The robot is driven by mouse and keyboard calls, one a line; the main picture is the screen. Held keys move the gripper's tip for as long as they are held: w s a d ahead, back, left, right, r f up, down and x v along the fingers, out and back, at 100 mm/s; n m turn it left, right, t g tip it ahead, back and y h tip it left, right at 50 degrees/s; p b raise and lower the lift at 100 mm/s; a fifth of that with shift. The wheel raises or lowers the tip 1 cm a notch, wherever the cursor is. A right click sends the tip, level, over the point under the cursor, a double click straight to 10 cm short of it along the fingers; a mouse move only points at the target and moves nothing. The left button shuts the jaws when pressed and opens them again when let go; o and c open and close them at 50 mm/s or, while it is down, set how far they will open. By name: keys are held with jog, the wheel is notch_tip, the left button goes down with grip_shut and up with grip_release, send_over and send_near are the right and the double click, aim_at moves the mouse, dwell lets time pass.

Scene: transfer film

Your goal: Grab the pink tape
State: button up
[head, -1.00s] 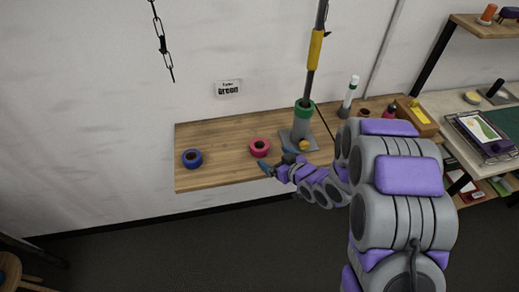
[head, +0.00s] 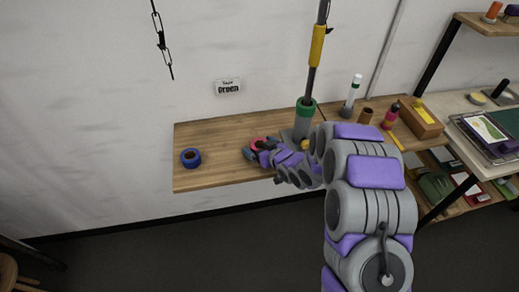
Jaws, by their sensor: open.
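The pink tape (head: 257,142) lies on the wooden table (head: 222,137), left of the grey stand. My gripper (head: 250,151) is open at the near side of the tape, and its end covers much of the roll. I cannot tell whether the fingers touch the tape or sit around it.
A blue tape roll (head: 190,158) lies on the table to the left. A grey stand (head: 301,126) with a green roll (head: 305,106) on its post is close behind my arm. A small yellow thing (head: 305,144) sits by its base.

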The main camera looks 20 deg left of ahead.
jog(key=shift+c, duration=0.4)
jog(key=c, duration=0.9)
jog(key=shift+r, duration=0.15)
jog(key=shift+r+p, duration=0.55)
notch_tip(320, 180, up, 3)
jog(key=shift+f+p, duration=0.15)
jog(key=shift+p, duration=0.85)
jog(key=s+d+p, duration=0.2)
jog(key=s, duration=0.2)
jog(key=s+d+r+p, duration=0.1)
jog(key=s+d+p, duration=0.1)
jog(key=s, duration=0.2)
jog(key=s+d+p, duration=0.2)
jog(key=s, duration=0.2)
jog(key=shift+d+r, duration=0.1)
jog(key=shift+r, duration=0.05)
jog(key=shift+p, duration=0.75)
